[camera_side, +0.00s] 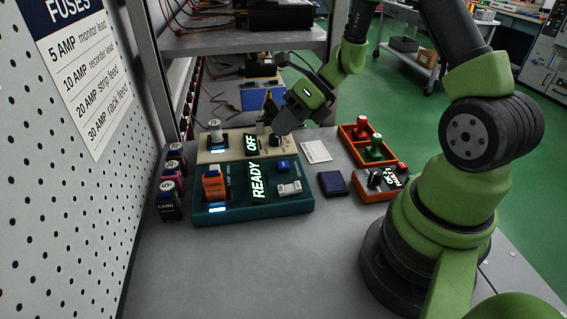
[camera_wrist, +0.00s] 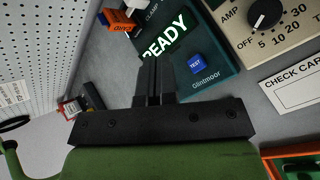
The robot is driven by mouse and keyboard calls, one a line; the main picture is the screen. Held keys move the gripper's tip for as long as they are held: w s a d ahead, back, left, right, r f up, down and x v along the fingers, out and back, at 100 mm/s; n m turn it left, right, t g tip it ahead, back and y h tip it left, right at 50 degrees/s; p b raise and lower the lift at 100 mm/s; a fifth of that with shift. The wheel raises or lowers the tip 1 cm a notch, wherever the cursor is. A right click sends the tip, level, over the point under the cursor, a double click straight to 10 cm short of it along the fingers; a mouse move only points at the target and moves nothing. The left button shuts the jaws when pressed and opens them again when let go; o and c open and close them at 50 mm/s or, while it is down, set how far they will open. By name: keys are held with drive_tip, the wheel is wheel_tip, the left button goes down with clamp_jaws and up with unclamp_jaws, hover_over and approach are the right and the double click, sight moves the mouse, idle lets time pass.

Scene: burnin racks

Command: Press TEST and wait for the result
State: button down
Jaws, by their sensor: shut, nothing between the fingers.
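The teal tester (camera_side: 293,205) stands on the bench with READY lit on its display (camera_side: 257,180). Its blue TEST button (camera_side: 283,166) is at the upper right of its top. The button also shows in the wrist view (camera_wrist: 196,64), labelled TEST. An orange module (camera_side: 213,186) stands at the tester's left side; part of it shows in the wrist view (camera_wrist: 116,20). My gripper (camera_wrist: 155,66) is shut and empty. In the wrist view its fingertips appear left of the TEST button, over the tester's edge. In the side view it is behind the tester, above the cream unit; contact cannot be told.
The cream unit (camera_side: 222,154) behind reads OFF; its black dial (camera_wrist: 264,14) points at OFF. A white card (camera_side: 316,152), dark blue pad (camera_side: 333,183), orange box (camera_side: 370,194) and orange tray with red and green handles (camera_side: 350,131) are at right. Small modules (camera_side: 170,200) stand at left.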

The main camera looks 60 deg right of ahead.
sight(284, 162)
drive_tip(key=shift+f, duration=2.6)
drive_tip(key=shift+f, duration=0.4)
drive_tip(key=shift+f, duration=0.45)
idle(0.5)
drive_tip(key=shift+r, duration=0.9)
drive_tip(key=shift+r, duration=2.5)
